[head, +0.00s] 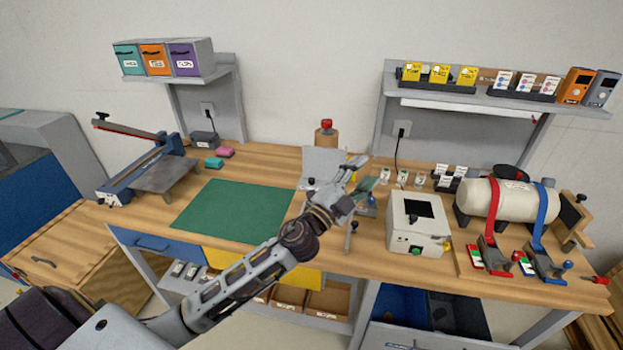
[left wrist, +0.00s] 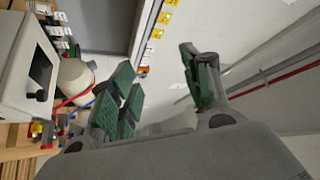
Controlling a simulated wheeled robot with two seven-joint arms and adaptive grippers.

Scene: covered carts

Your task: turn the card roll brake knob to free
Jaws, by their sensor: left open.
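A brown roll (head: 326,139) with a red knob-like top (head: 326,125) stands at the back middle of the bench in the head view. A pale upright panel (head: 322,164) stands in front of its lower part. I cannot read any brake marking or the knob's setting. My left gripper (head: 366,174) is open and empty, in front and to the right of the roll, apart from the knob. In the left wrist view its green-padded fingers (left wrist: 158,92) are spread with nothing between them; neither roll nor knob can be made out there. My right gripper is not in view.
A white box machine (head: 417,224) stands right of my gripper, also in the left wrist view (left wrist: 28,75). A cream cylinder (head: 505,200) under red and blue straps lies further right. A green mat (head: 235,211) is clear at left. A loaded shelf (head: 460,101) hangs above.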

